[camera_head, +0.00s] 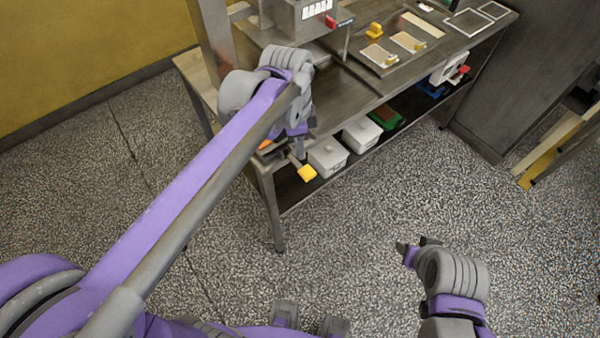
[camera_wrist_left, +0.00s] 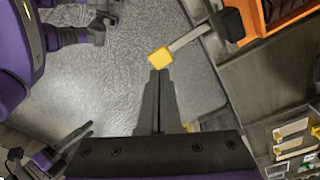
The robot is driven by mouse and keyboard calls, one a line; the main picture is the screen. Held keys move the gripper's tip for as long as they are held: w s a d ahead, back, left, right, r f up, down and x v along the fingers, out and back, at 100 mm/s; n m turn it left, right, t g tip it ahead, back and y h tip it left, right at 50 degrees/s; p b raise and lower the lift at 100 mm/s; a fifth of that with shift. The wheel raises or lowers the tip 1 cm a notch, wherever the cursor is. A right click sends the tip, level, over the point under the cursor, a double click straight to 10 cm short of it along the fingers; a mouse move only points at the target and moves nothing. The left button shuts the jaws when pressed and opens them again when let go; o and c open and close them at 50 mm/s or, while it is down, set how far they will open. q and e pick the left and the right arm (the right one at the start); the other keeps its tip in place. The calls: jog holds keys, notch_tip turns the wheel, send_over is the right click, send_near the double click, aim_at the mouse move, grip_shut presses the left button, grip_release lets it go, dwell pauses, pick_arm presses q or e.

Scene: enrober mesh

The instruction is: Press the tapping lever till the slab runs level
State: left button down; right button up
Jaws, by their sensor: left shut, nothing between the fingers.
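The lever with a yellow end pad (camera_head: 307,173) sticks out at the near left end of the steel table, below its top. In the left wrist view the yellow pad (camera_wrist_left: 160,57) sits on a grey bar running to a black block (camera_wrist_left: 230,24). My left gripper (camera_head: 300,152) is shut and empty. Its fingertips (camera_wrist_left: 158,74) appear right at the pad; I cannot tell whether they touch it. My right gripper (camera_head: 415,245) hangs over the floor, far from the lever; its opening is unclear. I cannot make out the slab; my left arm hides part of the table.
The steel table (camera_head: 365,92) carries a machine with a white panel (camera_head: 317,10) and small trays with yellow pieces. White bins (camera_head: 327,157) and a green bin (camera_head: 386,117) stand on the lower shelf. An orange container (camera_wrist_left: 280,15) is beside the lever. Floor in front is clear.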

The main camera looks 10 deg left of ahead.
aim_at(305, 172)
pick_arm(q)
jog(key=shift+w+d, duration=0.1)
jog(key=shift+d, duration=0.05)
jog(key=shift+f, duration=0.15)
jog(key=f+b, duration=0.1)
jog(key=f, duration=0.1)
jog(key=f+b, duration=0.3)
jog(key=f, duration=0.1)
jog(key=shift+d+f+b, duration=0.3)
jog(key=shift+b, duration=0.05)
jog(key=shift+f, duration=0.1)
jog(key=shift+w, duration=0.1)
